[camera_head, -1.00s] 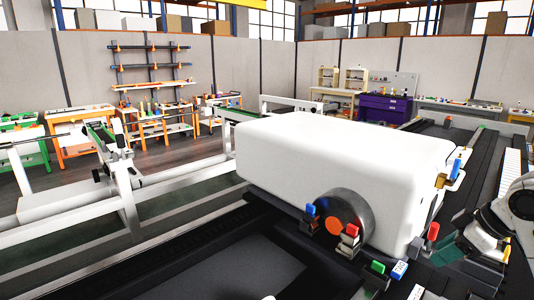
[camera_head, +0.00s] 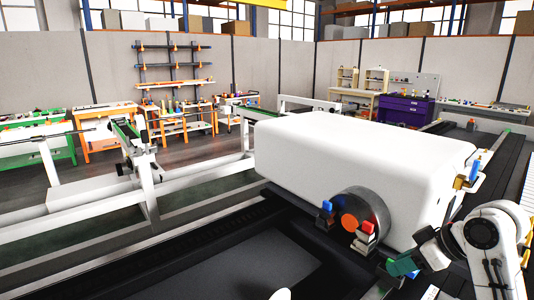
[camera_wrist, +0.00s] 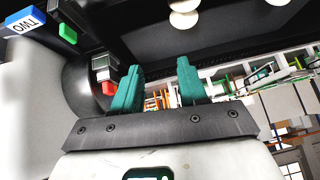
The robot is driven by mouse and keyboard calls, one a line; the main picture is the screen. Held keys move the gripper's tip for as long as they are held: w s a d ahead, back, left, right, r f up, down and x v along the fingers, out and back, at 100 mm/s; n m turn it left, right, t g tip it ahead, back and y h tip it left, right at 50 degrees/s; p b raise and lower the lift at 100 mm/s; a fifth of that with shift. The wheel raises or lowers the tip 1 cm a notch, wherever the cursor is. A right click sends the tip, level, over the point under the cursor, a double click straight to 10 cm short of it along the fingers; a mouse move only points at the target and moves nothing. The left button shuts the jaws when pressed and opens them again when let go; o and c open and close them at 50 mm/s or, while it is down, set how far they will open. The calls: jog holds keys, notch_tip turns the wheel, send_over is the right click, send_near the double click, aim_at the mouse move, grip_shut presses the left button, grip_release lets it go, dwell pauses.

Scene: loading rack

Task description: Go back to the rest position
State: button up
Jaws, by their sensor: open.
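My gripper (camera_head: 403,262) is at the lower right of the head view, in front of the white rounded housing (camera_head: 350,165). Its two teal fingers show spread apart in the wrist view (camera_wrist: 158,86), with nothing between them. My white arm comes in from the right edge. No marked rest position shows in either view.
A dark round part with an orange face (camera_head: 349,221) sticks out of the housing, close left of the gripper. A blue block (camera_head: 325,210) and a red-topped block (camera_head: 366,229) stand beside it. The wrist view shows a blue block marked TWO (camera_wrist: 25,21) and a green block (camera_wrist: 68,34).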

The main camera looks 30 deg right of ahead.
jog(key=w+a+f+y, duration=0.1)
jog(key=w+a+f, duration=0.4)
jog(key=a, duration=0.5)
jog(key=s+a+f+g, duration=0.1)
jog(key=s+a+f, duration=0.2)
jog(key=a+f, duration=0.2)
jog(key=s+a+f+m+g, duration=0.1)
jog(key=s+a+f, duration=0.3)
jog(key=a+f, duration=0.1)
jog(key=s+a+f+g, duration=0.2)
jog(key=s+a+f, duration=0.1)
jog(key=a+f, duration=0.2)
jog(key=shift+s+a+f+m, duration=0.15)
jog(key=shift+a+f+m, duration=0.15)
jog(key=shift+f+m, duration=0.15)
jog(key=s+d+f+g+h, duration=0.1)
jog(key=s+f+g+h, duration=0.2)
jog(key=s, duration=0.7)
notch_tip(320, 180, down, 11)
jog(key=n+b, duration=0.1)
jog(key=b, duration=0.9)
jog(key=shift+w+a+r+t, duration=0.15)
jog(key=shift+w+r+t, duration=0.05)
jog(key=shift+w+t, duration=0.25)
jog(key=shift+s, duration=0.1)
